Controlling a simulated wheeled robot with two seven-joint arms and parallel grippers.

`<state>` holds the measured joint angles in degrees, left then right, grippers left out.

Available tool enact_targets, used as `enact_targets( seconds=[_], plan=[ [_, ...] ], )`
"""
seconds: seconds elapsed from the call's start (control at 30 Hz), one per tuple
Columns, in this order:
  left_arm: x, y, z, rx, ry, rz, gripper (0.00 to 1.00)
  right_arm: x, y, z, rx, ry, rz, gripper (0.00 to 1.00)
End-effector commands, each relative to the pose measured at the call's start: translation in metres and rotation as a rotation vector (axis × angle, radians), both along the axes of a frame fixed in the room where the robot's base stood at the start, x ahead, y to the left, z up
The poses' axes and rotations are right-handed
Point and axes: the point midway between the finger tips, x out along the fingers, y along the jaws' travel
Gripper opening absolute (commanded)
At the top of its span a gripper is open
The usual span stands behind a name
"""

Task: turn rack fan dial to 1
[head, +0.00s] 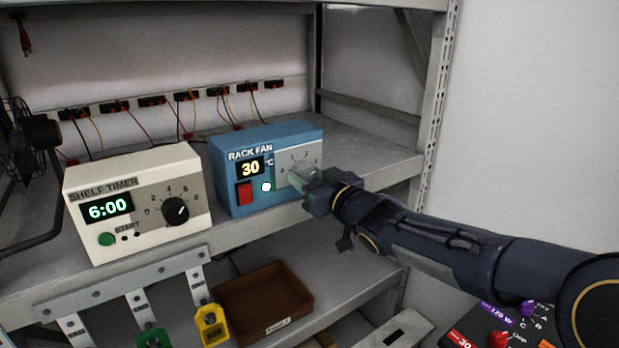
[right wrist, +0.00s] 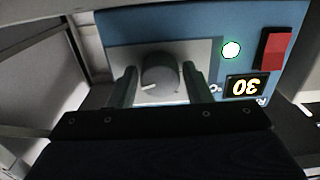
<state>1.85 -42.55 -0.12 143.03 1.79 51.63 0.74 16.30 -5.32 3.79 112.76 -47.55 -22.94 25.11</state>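The blue rack fan box (head: 228,172) stands on the shelf, its display reading 30 °C. Its grey dial (right wrist: 160,72) sits on a pale scale plate at the box's right side. In the head view my right gripper (head: 316,188) is at the dial and hides part of it and of the scale. In the right wrist view, which shows the box upside down, my right gripper (right wrist: 161,88) has its fingers apart, one on each side of the dial, with narrow gaps showing. The dial's white pointer mark shows, but I cannot read its number. My left gripper is out of view.
A white shelf timer (head: 130,165) reading 6:00 stands left of the fan box. The box's red switch (head: 244,193) and lit round lamp (head: 266,187) are left of the dial. A brown tray (head: 262,325) lies below. A rack post (head: 437,100) rises at right.

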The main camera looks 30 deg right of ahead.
Motion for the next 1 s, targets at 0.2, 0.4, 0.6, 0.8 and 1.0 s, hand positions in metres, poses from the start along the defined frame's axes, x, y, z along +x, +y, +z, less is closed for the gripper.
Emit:
enact_targets(
  seconds=[0.2,0.4,0.6,0.8,1.0],
  plan=[
    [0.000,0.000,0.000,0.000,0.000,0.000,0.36,0.000,0.000,0.000,0.000,0.000,0.000,0.16],
    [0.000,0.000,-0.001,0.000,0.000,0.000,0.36,0.000,0.000,0.000,-0.012,-0.002,0.001,0.14],
    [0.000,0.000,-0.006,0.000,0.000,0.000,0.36,0.000,0.001,-0.001,-0.079,-0.008,0.002,0.14],
    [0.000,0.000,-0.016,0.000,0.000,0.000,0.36,0.000,0.000,-0.002,-0.218,-0.019,0.001,0.14],
    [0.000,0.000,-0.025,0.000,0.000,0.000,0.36,0.000,0.000,-0.001,-0.403,-0.034,0.001,0.14]
  ],
)
